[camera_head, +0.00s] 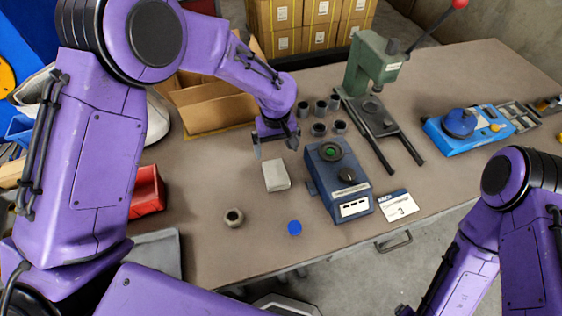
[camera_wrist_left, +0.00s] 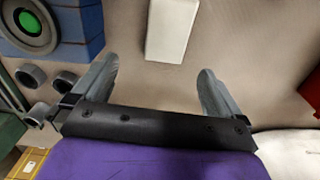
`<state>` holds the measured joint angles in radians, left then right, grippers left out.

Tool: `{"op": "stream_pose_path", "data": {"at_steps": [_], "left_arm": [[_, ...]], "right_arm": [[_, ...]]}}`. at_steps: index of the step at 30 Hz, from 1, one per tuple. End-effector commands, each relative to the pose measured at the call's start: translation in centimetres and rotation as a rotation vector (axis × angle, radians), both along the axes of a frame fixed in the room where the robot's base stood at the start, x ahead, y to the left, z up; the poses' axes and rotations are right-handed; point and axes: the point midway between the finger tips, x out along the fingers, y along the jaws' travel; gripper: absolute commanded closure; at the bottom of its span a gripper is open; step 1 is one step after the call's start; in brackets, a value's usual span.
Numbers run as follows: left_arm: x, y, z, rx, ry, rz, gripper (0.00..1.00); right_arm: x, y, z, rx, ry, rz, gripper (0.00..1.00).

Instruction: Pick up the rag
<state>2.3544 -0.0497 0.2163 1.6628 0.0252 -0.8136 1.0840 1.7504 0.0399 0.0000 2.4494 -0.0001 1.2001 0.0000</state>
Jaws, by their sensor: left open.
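The rag appears to be the small whitish folded block (camera_head: 276,176) lying on the brown table, left of the blue device. In the left wrist view the same pale rag (camera_wrist_left: 171,28) lies at the top, beyond the fingertips. My left gripper (camera_head: 276,148) is open and empty, just behind the rag in the head view and apart from it. Its two spread fingers (camera_wrist_left: 157,75) show in the wrist view with bare table between them. My right arm is at the lower right; its gripper fingers are not visible.
A blue device (camera_head: 338,180) with a green button stands right of the rag. Several dark grey cups (camera_head: 319,129) stand behind it. A blue cap (camera_head: 295,228) and a round ring (camera_head: 234,217) lie in front. A red bin (camera_head: 147,192) and cardboard box (camera_head: 213,108) are left.

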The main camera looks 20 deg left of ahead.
Motion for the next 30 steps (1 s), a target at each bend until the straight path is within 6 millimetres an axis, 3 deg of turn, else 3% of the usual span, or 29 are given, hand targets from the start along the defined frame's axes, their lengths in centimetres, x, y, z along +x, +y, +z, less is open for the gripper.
{"op": "stream_pose_path", "data": {"at_steps": [15, 23, 24, 29, 30], "left_arm": [[0.1, 0.3, -8.7, 0.000, 0.010, 0.000, 0.00], [0.1, 0.3, -9.6, -0.001, 0.007, 0.000, 0.00], [0.1, 0.3, -9.6, -0.001, 0.007, 0.000, 0.03], [0.1, 0.3, -9.6, -0.001, 0.007, 0.000, 0.55], [0.1, 0.3, -9.6, -0.001, 0.007, 0.000, 0.58]], "right_arm": [[0.0, 0.0, 2.2, 0.001, 0.001, 0.000, 0.20], [0.0, 0.0, 2.2, 0.000, 0.001, 0.000, 0.20], [0.0, 0.0, 2.2, 0.000, 0.001, 0.000, 0.20], [0.0, 0.0, 2.2, 0.000, 0.001, 0.000, 0.20], [0.0, 0.0, 2.2, 0.000, 0.001, 0.000, 0.20]]}}
